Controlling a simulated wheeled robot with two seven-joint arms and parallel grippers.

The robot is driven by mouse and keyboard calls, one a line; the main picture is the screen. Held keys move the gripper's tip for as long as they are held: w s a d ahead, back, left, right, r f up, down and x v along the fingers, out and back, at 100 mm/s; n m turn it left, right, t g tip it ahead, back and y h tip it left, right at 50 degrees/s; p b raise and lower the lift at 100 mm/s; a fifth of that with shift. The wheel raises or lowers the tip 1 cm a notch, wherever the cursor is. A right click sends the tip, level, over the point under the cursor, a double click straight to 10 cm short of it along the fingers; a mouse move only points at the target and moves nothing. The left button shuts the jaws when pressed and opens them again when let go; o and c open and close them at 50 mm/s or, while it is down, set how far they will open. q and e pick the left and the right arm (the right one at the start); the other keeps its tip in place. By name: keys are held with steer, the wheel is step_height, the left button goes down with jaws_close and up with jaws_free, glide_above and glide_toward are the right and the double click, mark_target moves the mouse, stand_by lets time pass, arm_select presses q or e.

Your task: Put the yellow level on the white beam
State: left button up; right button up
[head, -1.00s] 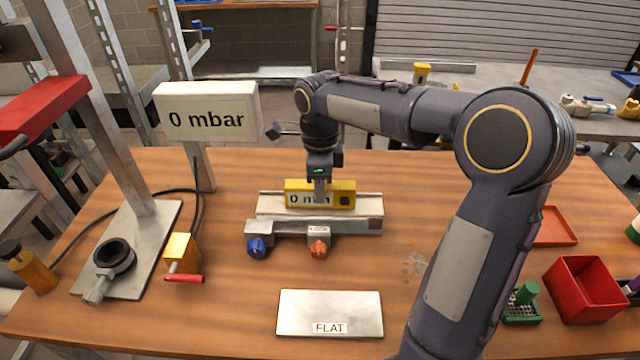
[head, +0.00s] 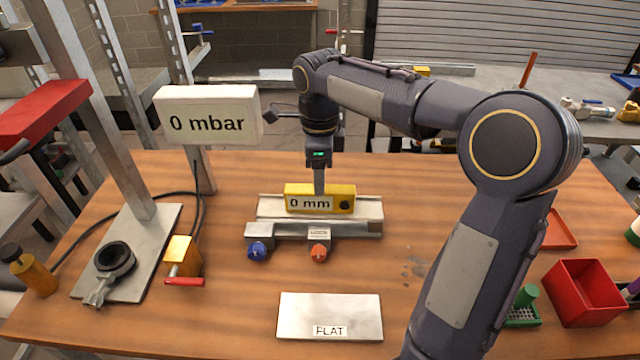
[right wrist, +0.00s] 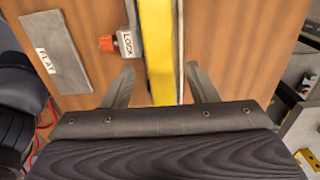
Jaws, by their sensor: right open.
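The yellow level (head: 347,191), with a "0 mm" display, lies flat on top of the white beam (head: 371,208) at the middle of the table. My right gripper (head: 320,187) points straight down just above and at the level. It is open; in the right wrist view its two fingers (right wrist: 158,84) stand apart on either side of the yellow level (right wrist: 157,38), with gaps between. The small lower part of the fingers overlaps the level in the head view. My left gripper does not show.
The beam's fixture has a blue knob (head: 257,250) and an orange knob (head: 319,251) in front. A plate marked FLAT (head: 330,308) lies nearer. A "0 mbar" display (head: 208,116) stands left, a red bin (head: 583,290) right. Table between is clear.

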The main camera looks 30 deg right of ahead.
step_height(320, 180, up, 8)
steer(key=s+a+f+n+t+y, duration=0.2)
steer(key=s+f+n, duration=0.4)
steer(key=s+n, duration=0.5)
steer(key=s+a+f+n+t+y, duration=0.1)
steer(key=s+a+f+n+t, duration=0.2)
steer(key=s+n, duration=0.8)
step_height(320, 180, down, 3)
steer(key=shift+a+r+n+t+y+p, duration=0.1)
steer(key=shift+a+n+t+y+p, duration=0.25)
steer(key=shift+a, duration=0.8)
steer(key=shift+s, duration=0.1)
